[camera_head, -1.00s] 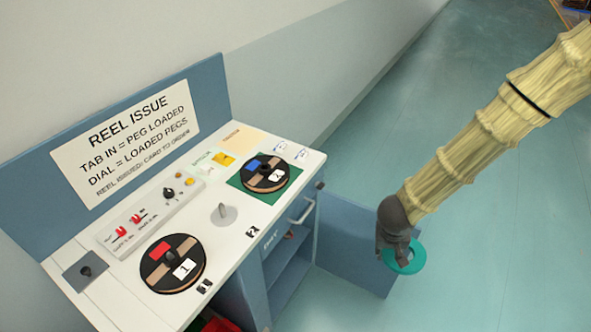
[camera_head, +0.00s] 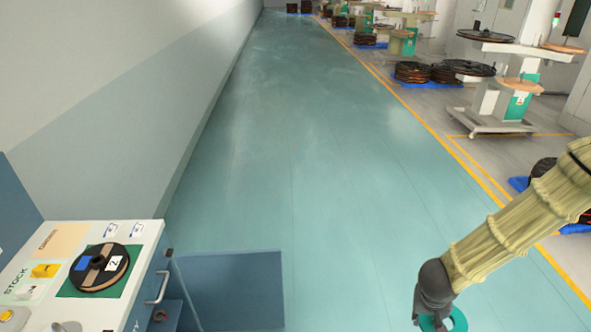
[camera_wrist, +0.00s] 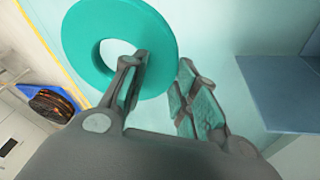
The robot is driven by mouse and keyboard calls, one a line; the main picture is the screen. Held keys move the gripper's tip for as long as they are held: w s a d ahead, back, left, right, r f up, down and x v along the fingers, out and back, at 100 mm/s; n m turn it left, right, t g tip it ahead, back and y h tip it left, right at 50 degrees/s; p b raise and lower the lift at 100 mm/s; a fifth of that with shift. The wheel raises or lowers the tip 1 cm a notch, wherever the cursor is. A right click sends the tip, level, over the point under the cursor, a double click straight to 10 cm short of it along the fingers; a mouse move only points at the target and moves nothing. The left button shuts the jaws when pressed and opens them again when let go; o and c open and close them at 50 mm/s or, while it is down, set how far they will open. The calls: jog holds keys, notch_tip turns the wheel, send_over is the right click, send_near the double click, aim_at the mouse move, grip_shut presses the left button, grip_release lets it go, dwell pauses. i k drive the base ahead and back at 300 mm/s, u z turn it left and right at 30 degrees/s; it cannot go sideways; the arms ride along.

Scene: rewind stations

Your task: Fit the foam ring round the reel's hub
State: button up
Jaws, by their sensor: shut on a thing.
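The teal foam ring (camera_head: 459,321) is at the bottom right of the head view, above the floor; the frame's edge cuts it off. My gripper (camera_head: 434,319) is shut on its rim. In the wrist view the ring (camera_wrist: 88,42) shows its flat face, and my gripper (camera_wrist: 163,68) has one finger at the ring's hole and the other outside the rim. A black reel (camera_head: 122,268) with a blue label and a white "2" label lies on a green mat (camera_head: 72,290) on the bench at the left, well apart from the ring.
The bench (camera_head: 147,232) is cut off at the left and bottom. A blue cupboard door (camera_head: 235,290) stands open beside it. Open teal floor (camera_head: 300,150) runs ahead. Stands with reels (camera_head: 500,85) and stacked reels (camera_head: 412,72) on blue pallets line the right, beyond yellow lines.

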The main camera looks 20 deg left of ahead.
aim_at(99, 265)
jog(key=z, duration=0.25)
jog(key=i, duration=0.95)
jog(key=u, duration=3.3)
